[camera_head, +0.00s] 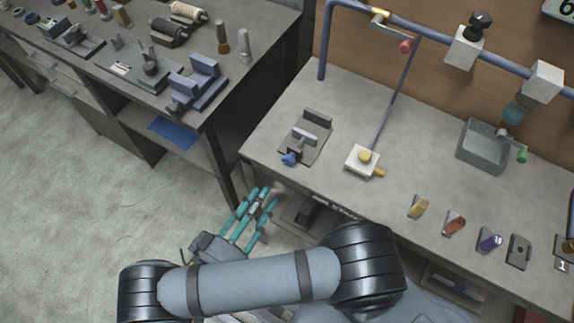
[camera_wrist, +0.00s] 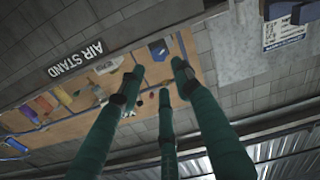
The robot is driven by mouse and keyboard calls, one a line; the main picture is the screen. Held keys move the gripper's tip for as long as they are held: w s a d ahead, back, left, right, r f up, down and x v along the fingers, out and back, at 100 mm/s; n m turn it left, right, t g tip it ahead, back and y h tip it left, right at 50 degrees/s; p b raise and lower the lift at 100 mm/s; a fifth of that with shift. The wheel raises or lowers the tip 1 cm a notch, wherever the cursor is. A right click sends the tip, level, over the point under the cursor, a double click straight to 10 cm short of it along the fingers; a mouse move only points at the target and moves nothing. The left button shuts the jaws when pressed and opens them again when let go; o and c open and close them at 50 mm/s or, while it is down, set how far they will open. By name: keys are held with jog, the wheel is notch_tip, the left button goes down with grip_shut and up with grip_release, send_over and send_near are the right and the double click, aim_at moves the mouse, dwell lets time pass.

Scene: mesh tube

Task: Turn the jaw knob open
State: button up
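A small clamp fixture with a grey base plate and an upright grey jaw block (camera_head: 306,136) sits on the right bench near its left front corner. A blue knob (camera_head: 289,159), which looks like the jaw knob, is at the fixture's front end. My gripper (camera_head: 264,194) has teal fingers and is in front of the bench edge, below and left of the knob in the head view, apart from it. In the wrist view my gripper (camera_wrist: 158,80) has its fingers spread with nothing between them. I cannot make out the knob clearly in that view.
A white block with a yellow knob (camera_head: 363,161) stands right of the fixture, with a blue pipe (camera_head: 395,95) behind. A grey bin (camera_head: 484,147) and several coloured tags lie farther right. A second bench with blue blocks (camera_head: 197,84) is at left. An AIR STAND sign (camera_wrist: 80,58) shows in the wrist view.

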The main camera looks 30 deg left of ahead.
aim_at(287, 163)
jog(key=shift+m, duration=0.6)
jog(key=w+p, duration=0.1)
jog(key=w, duration=0.2)
jog(key=w+p, duration=0.1)
jog(key=w, duration=0.2)
jog(key=w+p, duration=0.2)
jog(key=w, duration=0.1)
jog(key=shift+w+d+r, duration=0.15)
jog(key=shift+w+d, duration=0.2)
jog(key=shift+d, duration=0.05)
jog(key=shift+w, duration=0.35)
jog(key=c, duration=0.7)
grip_shut()
jog(key=shift+n, duration=0.3)
